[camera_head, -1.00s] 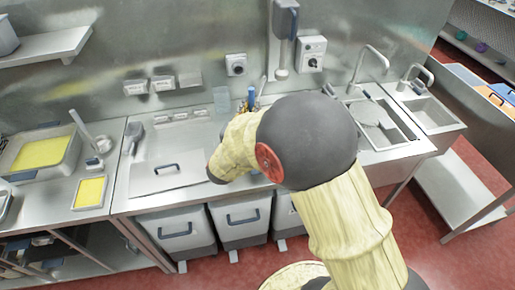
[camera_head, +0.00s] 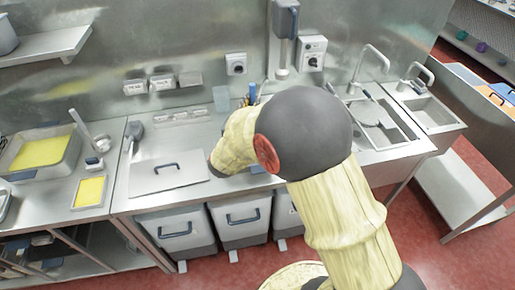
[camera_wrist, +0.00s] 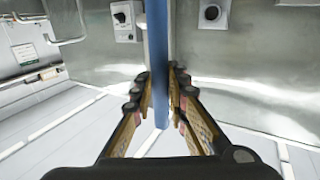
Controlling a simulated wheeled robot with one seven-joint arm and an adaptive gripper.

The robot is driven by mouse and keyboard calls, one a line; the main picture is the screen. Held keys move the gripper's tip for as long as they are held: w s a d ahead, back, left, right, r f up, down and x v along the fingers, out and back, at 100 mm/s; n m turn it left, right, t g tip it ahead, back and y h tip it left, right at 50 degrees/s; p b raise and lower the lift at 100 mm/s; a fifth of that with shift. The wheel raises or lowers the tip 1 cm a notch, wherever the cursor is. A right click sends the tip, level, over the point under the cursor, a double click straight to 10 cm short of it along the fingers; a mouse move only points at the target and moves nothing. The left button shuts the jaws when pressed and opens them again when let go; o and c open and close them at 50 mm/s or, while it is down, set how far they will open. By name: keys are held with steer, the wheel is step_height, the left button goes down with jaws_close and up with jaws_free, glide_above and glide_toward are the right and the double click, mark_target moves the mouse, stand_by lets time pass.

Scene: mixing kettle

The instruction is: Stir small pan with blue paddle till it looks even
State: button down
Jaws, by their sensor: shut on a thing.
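My gripper (camera_wrist: 161,88) is shut on the blue paddle (camera_wrist: 159,40), whose long blue shaft runs up between the fingers in the wrist view. I cannot tell whether another pan is hidden behind my arm. The visible yellow surfaces look fairly uniform.
A flat lid-like panel with a dark handle (camera_head: 167,172) lies on the middle counter. Upright blue-handled items (camera_head: 252,94) stand near the back wall, partly hidden by my arm. A sink (camera_head: 376,126) is to the right. Grey bins (camera_head: 242,218) stand under the counter.

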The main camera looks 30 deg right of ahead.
step_height(320, 180, up, 9)
steer(key=d+p, duration=0.1)
steer(key=p, duration=0.5)
steer(key=shift+s+d, duration=0.4)
steer(key=shift+s, duration=0.05)
steer(key=shift+r, duration=0.1)
